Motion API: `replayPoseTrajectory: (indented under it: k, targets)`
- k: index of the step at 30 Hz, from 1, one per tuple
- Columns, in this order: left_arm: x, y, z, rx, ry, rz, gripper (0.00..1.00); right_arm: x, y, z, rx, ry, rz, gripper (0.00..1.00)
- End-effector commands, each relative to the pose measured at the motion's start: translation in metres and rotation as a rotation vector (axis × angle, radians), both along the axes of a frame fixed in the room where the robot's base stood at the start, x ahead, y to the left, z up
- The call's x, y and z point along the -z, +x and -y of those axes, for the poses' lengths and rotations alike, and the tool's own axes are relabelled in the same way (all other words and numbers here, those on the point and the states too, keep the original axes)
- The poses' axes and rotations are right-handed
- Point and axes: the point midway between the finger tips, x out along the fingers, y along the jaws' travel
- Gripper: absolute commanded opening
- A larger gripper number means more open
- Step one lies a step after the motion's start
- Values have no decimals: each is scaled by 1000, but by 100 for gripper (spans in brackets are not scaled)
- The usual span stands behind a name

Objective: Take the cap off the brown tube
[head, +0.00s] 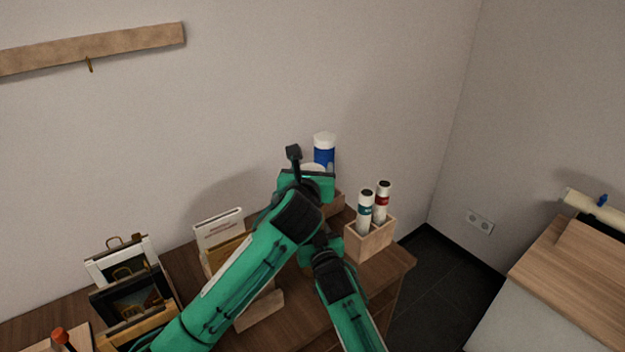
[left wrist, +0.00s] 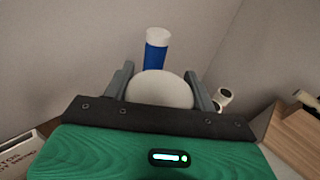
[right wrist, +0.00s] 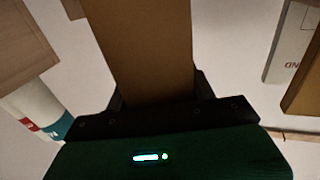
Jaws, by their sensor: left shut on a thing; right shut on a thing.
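My left gripper (head: 306,172) is high over the table near the back wall. In the left wrist view its two fingers (left wrist: 160,86) are shut on a round white cap (left wrist: 160,92). A little of the cap shows in the head view (head: 315,168). My right gripper (right wrist: 158,92) is shut on the brown tube (right wrist: 142,45), which runs between its fingers and out of the top of the right wrist view. I cannot tell whether cap and tube still touch.
A blue tube with a white top (head: 323,150) stands just behind the left gripper. A wooden box (head: 371,240) at right holds two white tubes with green and red bands (head: 374,204). A card holder (head: 218,228) and frames (head: 120,265) stand at left.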

Motion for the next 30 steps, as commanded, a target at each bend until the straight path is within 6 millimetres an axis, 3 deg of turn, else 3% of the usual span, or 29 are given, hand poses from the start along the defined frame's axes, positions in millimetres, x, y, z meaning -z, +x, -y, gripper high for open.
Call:
replayPoseTrajectory:
  k: [6, 7, 10, 22, 30]
  targets:
    - [-2, 0, 0, -1, 0, -2, 30, 0, 0, 0, 0, 0, 0, 14]
    - [-2, 0, 0, -1, 0, -2, 30, 0, 0, 0, 0, 0, 0, 59]
    - [-2, 0, 0, -1, 0, -2, 30, 0, 0, 0, 0, 0, 0, 78]
    - [-1, 0, 0, -1, 0, -2, 30, 0, -5, 2, 0, 0, 0, 80]
    - [3, 0, 0, -1, 0, -2, 30, 2, -46, 15, 0, 1, -1, 80]
